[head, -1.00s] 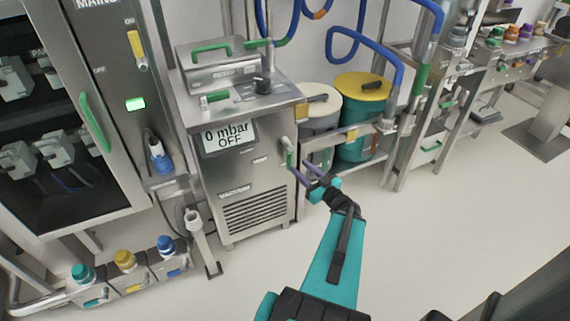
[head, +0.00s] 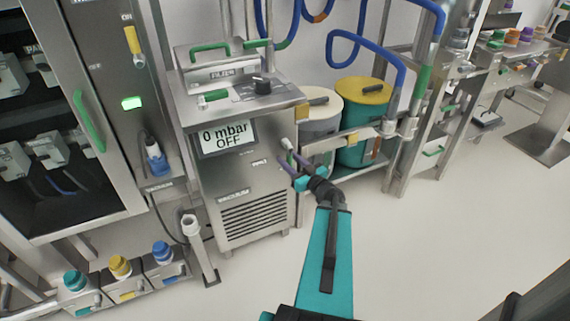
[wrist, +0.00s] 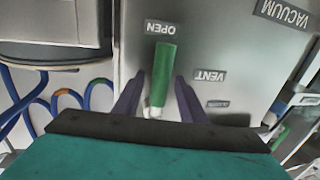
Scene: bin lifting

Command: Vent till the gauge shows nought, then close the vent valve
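The vacuum unit (head: 222,178) is a steel cabinet. Its gauge display (head: 225,138) reads 0 mbar, OFF. The vent valve's green lever (wrist: 164,75) shows in the wrist view beside the VENT label (wrist: 210,76), with its green end at the OPEN label (wrist: 165,28). The valve's pale fitting (head: 286,144) shows on the cabinet's right front in the head view, where the lever is largely hidden. My gripper (head: 286,161) is at the valve. In the wrist view its purple fingers (wrist: 160,78) are spread on either side of the lever, with small gaps visible.
A dark knob (head: 262,85) and a small green-handled valve (head: 213,97) sit on the cabinet top. White-lidded and yellow-lidded drums (head: 363,91) stand to the right behind my arm. A white pipe (head: 200,243) stands at the cabinet's lower left.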

